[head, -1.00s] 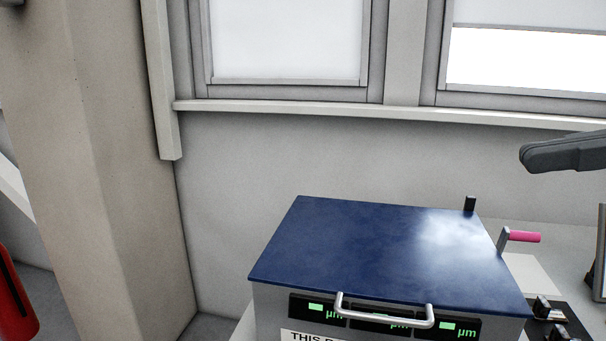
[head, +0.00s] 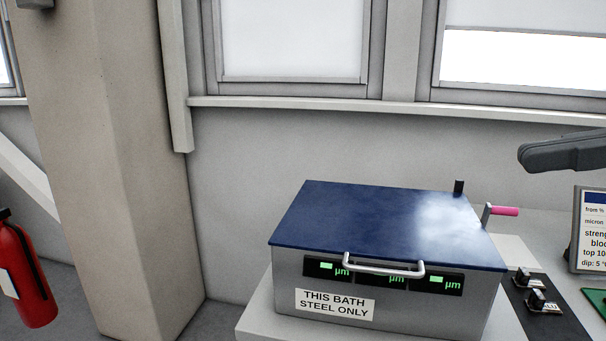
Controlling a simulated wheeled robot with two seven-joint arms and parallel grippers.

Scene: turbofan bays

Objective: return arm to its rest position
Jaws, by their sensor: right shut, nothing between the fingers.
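My right gripper (head: 530,156) shows at the right edge as a dark grey shape pointing left. It is shut and empty, in the air above and to the right of the bath. It appears clear of everything around it. My left gripper is out of view. The steel bath (head: 390,304) stands in the lower middle with its dark blue lid (head: 370,215) closed.
A sign on the bath reads "THIS BATH STEEL ONLY". A pink-handled crank (head: 504,211), a black knob panel (head: 540,308) and a text display (head: 590,228) are at the right. A red fire extinguisher (head: 28,280) stands left, beside a beige pillar (head: 110,170).

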